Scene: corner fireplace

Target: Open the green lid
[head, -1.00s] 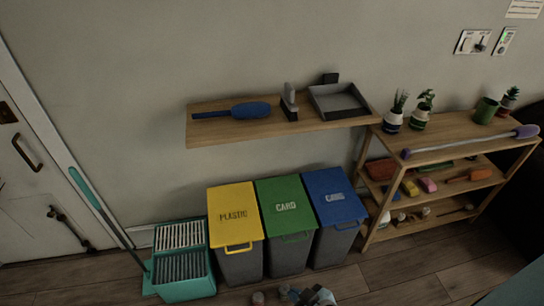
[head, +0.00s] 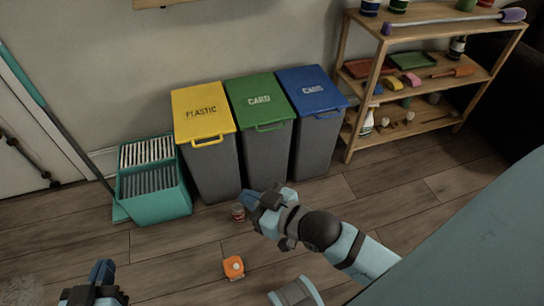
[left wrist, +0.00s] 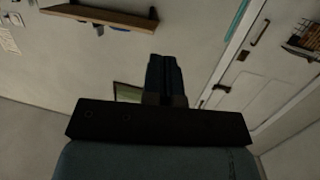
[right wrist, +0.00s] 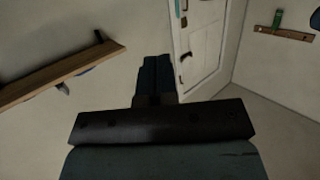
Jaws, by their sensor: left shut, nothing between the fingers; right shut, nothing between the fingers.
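The green lid (head: 257,88) lies closed on the middle grey bin (head: 266,153), with the word "CARD" on it and a green handle (head: 270,127) at its front edge. My right gripper (head: 250,196) is shut and empty, low in front of the bins and apart from the lid. It also shows shut in the right wrist view (right wrist: 157,75). My left gripper (head: 102,270) is shut and empty at the lower left, far from the bins. It also shows shut in the left wrist view (left wrist: 164,75). Neither wrist view shows the lid.
A yellow-lidded bin (head: 203,110) stands left of the green one and a blue-lidded bin (head: 312,90) right. A teal bucket (head: 155,190) is further left. A can (head: 238,212) and an orange item (head: 233,267) lie on the floor. A shelf unit (head: 420,120) stands at right.

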